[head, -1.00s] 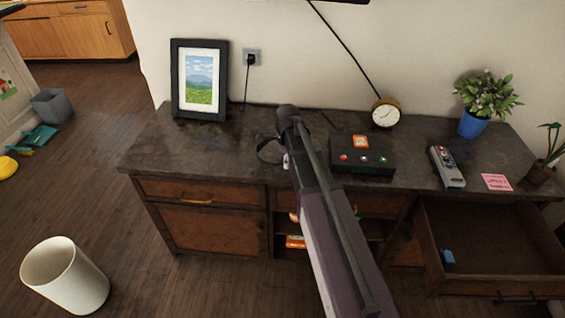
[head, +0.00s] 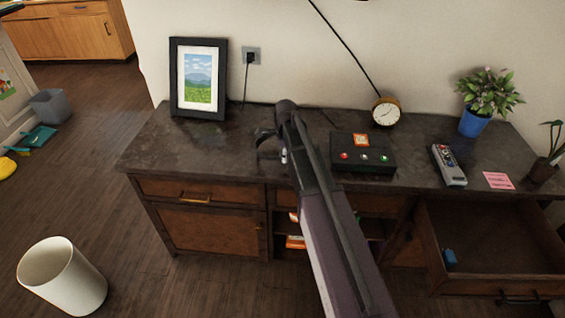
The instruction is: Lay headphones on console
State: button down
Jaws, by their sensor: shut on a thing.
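The console (head: 210,155) is a dark-topped wooden cabinet along the wall. My arm reaches over its middle, and my gripper (head: 283,154) is just above or at the top, mostly hidden behind the arm. A dark curved piece, seemingly part of the headphones (head: 267,138), shows at the left of my gripper, which is shut on it. The rest of the headphones is hidden. I cannot tell whether they touch the console top.
A picture frame (head: 198,80) stands at the left. A black button box (head: 363,153), a clock (head: 386,111), a remote (head: 449,165), a pink note (head: 498,181) and potted plants (head: 473,122) occupy the right. An open drawer (head: 490,245) juts out. The left top is clear.

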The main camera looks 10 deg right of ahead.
jog(key=shift+f+b, duration=0.8)
jog(key=shift+f, duration=0.3)
jog(key=shift+f, duration=0.2)
jog(key=shift+c, duration=1.4)
grip_release()
jog(key=shift+r, duration=0.25)
notch_tip(320, 180, up, 12)
jog(key=p, duration=1.2)
jog(key=shift+s, duration=0.1)
jog(key=shift+s, duration=0.1)
